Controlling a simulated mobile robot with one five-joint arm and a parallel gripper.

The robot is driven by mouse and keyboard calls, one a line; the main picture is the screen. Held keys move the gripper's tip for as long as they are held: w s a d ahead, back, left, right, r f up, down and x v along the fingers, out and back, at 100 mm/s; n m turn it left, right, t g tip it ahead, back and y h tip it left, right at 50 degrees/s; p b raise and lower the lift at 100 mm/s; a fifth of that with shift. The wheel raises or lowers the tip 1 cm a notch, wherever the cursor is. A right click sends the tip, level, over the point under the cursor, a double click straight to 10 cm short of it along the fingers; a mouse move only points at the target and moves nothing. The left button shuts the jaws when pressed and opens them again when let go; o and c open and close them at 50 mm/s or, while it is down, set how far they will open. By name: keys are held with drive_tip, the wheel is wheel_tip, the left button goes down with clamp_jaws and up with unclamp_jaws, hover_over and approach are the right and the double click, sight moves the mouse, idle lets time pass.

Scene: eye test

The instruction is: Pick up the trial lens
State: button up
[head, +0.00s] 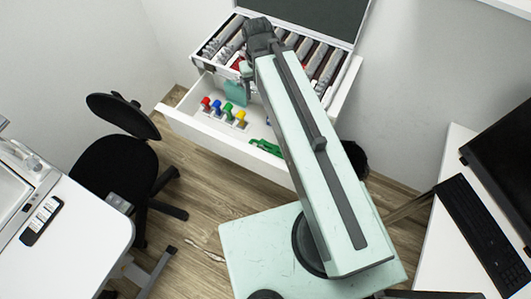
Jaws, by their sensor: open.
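A trial lens case (352,42) stands open at the top of the view, with its dark lid raised at the back. Rows of small trial lenses (222,42) fill it; single lenses are too small to tell apart, and I cannot tell which one is meant. My arm reaches up across the middle of the view, and its dark wrist covers part of the case. My gripper (245,69) is open at the front left part of the case, near something red there. Its fingertips are small and partly hidden, and I see no lens held between them.
Under the case, a white drawer (190,128) is pulled out, holding red, blue, green and yellow items (228,111) and a green object (265,147). A black chair (115,165) and white table (75,240) are left. A desk with a keyboard (482,235) is right.

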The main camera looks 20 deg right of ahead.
drive_tip(key=shift+r, duration=0.2)
drive_tip(key=shift+c, duration=0.9)
wheel_tip(320, 180, up, 6)
drive_tip(key=p, duration=0.6)
drive_tip(key=shift+f, duration=0.15)
drive_tip(key=c, duration=0.4)
drive_tip(key=shift+o, duration=0.2)
drive_tip(key=shift+d+f+b, duration=0.1)
drive_tip(key=shift+f+b, duration=0.25)
